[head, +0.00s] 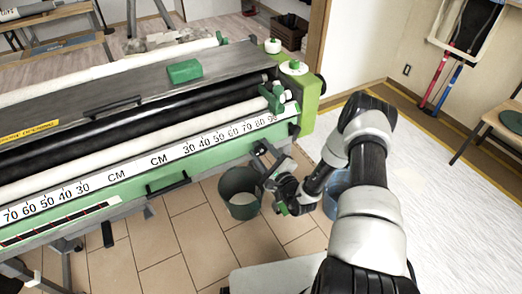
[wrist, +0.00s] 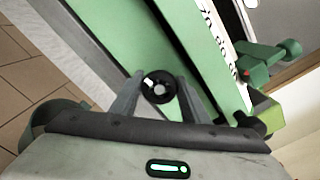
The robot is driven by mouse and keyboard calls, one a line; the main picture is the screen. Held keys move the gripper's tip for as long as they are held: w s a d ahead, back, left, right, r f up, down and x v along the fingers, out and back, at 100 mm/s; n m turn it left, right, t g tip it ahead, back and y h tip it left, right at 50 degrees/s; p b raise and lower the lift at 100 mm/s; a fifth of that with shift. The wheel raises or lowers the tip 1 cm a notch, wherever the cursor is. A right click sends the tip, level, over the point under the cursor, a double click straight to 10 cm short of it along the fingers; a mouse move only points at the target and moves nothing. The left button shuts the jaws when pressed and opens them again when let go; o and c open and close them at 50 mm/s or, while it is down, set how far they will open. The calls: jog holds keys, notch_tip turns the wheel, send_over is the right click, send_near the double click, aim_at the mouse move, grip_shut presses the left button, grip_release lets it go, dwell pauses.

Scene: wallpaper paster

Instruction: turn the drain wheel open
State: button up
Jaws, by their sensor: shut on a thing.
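The drain wheel (wrist: 158,87) is a small round black knob with a pale mark, at the green side of the paster in the wrist view. My gripper (wrist: 157,90) has one finger on each side of the wheel and is shut on it. In the head view my gripper (head: 264,156) reaches up to the machine's front, near its right end. The wheel cannot be made out there. How far it is turned cannot be told.
The green pasting machine (head: 150,186) fills the left, with a ruler strip and black handles along its front. A dark green bucket (head: 238,184) stands on the tiles below my gripper. A blue bucket (head: 333,190) is partly hidden behind my arm. White sheeting covers the right floor.

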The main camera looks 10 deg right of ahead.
jog(key=o, duration=1.1)
jog(key=shift+c, duration=0.2)
jog(key=p+v, duration=0.1)
jog(key=v, duration=1.6)
jog(key=shift+s+p, duration=0.2)
jog(key=shift+p, duration=0.1)
jog(key=shift+r, duration=0.1)
